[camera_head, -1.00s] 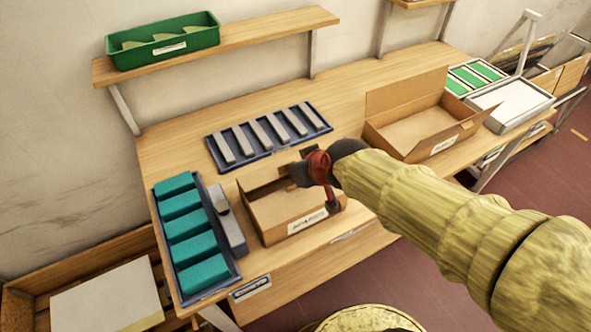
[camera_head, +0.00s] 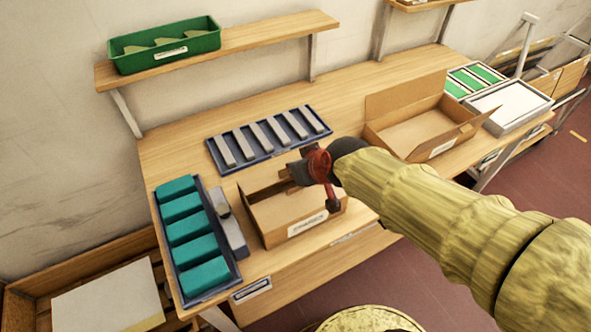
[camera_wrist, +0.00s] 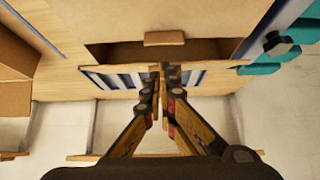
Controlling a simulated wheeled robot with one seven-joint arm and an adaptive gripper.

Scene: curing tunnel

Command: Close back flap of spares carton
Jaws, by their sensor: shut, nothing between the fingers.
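The small brown carton with a white label (camera_head: 307,223) stands at the front of the bench; its lettering is too small to read. In the wrist view a broad tan carton panel (camera_wrist: 165,18) with a small tab lies above a dark open strip. My gripper (camera_wrist: 159,72) is shut and empty, by the carton's far side, between that dark strip and the tray of grey bars. It also shows over the carton's back edge in the head view (camera_head: 289,174). It partly hides that edge, so I cannot tell how the back flap lies or whether I touch it.
A blue tray of grey bars (camera_head: 213,149) lies behind the carton. A larger open carton (camera_head: 408,90) stands at right. A shelf (camera_head: 262,33) overhangs the back.

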